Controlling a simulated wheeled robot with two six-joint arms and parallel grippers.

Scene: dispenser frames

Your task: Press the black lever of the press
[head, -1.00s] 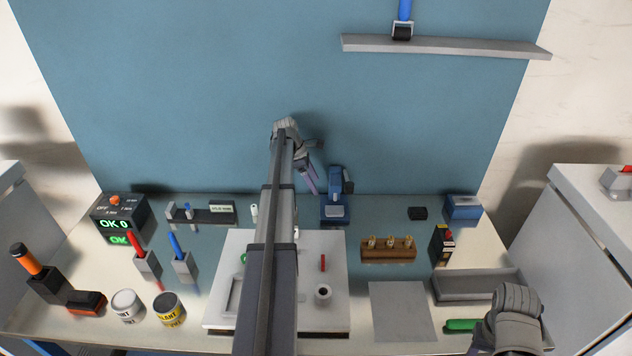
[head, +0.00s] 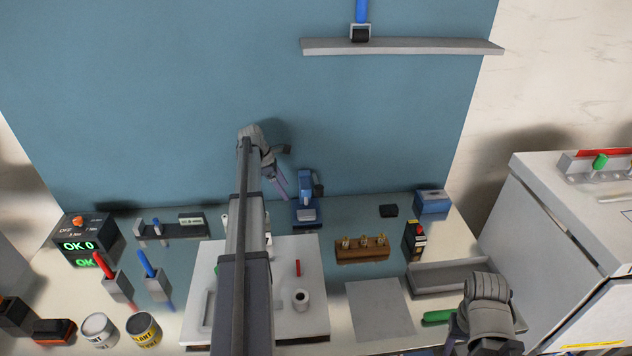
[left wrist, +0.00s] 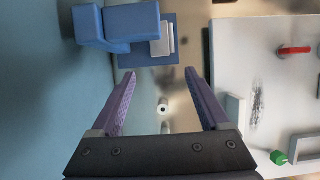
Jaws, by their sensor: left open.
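The blue press (head: 305,201) stands at the back of the table, near the blue wall panel. Its black lever (head: 318,184) is on the right side of its head. My left gripper (head: 280,188) is open and empty, just left of the press and apart from it in the head view. In the left wrist view the blue press (left wrist: 128,26) shows beyond the open left gripper (left wrist: 160,88). I cannot make out the lever there. My right gripper (head: 460,332) is near a green handle (head: 437,317) at the front right; its jaws are mostly hidden by its wrist.
A white board (head: 312,318) with a red piece lies in front. A wooden block (head: 361,250) with several brass parts and a grey tray (head: 440,278) are right of it. A shelf (head: 400,46) juts out above.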

